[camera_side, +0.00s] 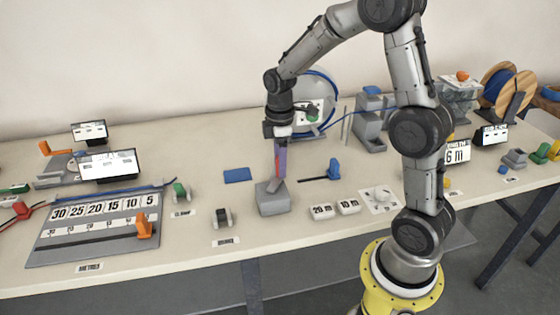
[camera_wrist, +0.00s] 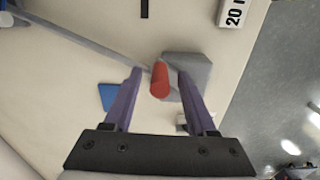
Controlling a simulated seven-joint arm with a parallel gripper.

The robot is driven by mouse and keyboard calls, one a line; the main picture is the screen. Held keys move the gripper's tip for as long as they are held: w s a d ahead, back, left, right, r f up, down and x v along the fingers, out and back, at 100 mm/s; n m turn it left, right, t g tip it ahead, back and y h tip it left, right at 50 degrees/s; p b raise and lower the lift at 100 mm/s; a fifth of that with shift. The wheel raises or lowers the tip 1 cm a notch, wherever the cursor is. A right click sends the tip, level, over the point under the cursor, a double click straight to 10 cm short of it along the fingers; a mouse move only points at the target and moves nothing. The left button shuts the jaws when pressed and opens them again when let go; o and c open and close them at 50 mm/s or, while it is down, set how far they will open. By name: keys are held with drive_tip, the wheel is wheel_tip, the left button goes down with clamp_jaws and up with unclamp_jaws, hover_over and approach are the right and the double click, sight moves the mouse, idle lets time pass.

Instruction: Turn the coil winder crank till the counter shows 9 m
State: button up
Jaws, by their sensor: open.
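My gripper (camera_side: 279,176) is open and points down over a grey block (camera_side: 272,199) at the middle of the table. In the wrist view, a red cylindrical grip (camera_wrist: 160,80) shows between the spread purple fingers of my gripper (camera_wrist: 160,74), with a gap visible on each side. The grey block (camera_wrist: 195,70) lies below it. I cannot tell whether this grip belongs to the winder crank. A clear round reel (camera_side: 329,84) with blue winding stands behind my gripper, partly hidden by it. A counter display (camera_side: 457,152) at right reads 6 m, its left edge beside my arm.
A blue pad (camera_side: 238,175) lies left of the block. White 20 m and 10 m tiles (camera_side: 347,206) lie to its right, near a blue-handled tool (camera_side: 333,169). A numbered grey board (camera_side: 60,252) is at left. A wooden spool (camera_side: 490,85) stands at back right.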

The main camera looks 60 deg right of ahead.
clamp_jaws()
idle(0.5)
drive_tip(key=s+a+m, duration=0.1)
drive_tip(key=s+m, duration=0.1)
drive_tip(key=m, duration=0.4)
drive_tip(key=s+a+m, duration=0.2)
drive_tip(key=m, duration=0.4)
drive_tip(key=s+a+m, duration=0.1)
drive_tip(key=s+m, duration=0.1)
drive_tip(key=m, duration=0.4)
drive_tip(key=shift+a+r+m, duration=0.1)
drive_tip(key=shift+a+m, duration=0.2)
drive_tip(key=shift+w+a+m, duration=0.1)
drive_tip(key=shift+a+m, duration=0.2)
drive_tip(key=shift+m, duration=0.4)
drive_tip(key=shift+a+m, duration=0.3)
drive_tip(key=shift+m, duration=0.4)
